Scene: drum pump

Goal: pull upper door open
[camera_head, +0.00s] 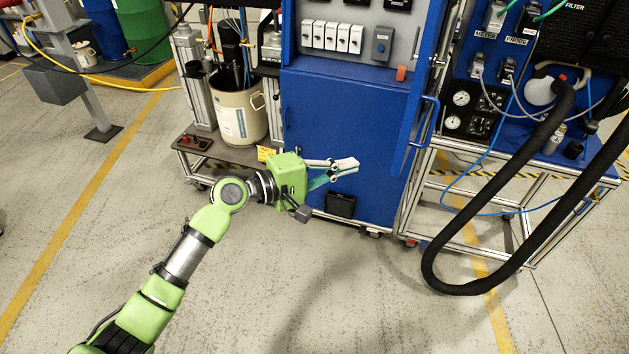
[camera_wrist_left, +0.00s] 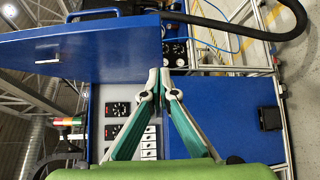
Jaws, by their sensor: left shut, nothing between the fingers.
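The blue cabinet's upper door (camera_head: 424,85) stands swung out to the right of the cabinet, seen nearly edge-on, with a blue handle (camera_head: 428,122) on it. In the left wrist view the upper door (camera_wrist_left: 85,48) juts out as a broad blue panel. The panel with switches and gauges (camera_wrist_left: 117,110) behind it is exposed. The blue lower door (camera_head: 340,140) is closed. My left gripper (camera_head: 354,165) is shut and empty in front of the lower door. In the wrist view its fingertips (camera_wrist_left: 164,82) appear close to the upper door's lower edge; contact cannot be told. My right gripper is out of view.
A frame with gauges (camera_head: 467,110) and a thick black hose (camera_head: 485,283) stands to the right. A beige drum (camera_head: 240,117) stands left of the cabinet on a low cart. The floor (camera_head: 300,285) in front is mostly clear.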

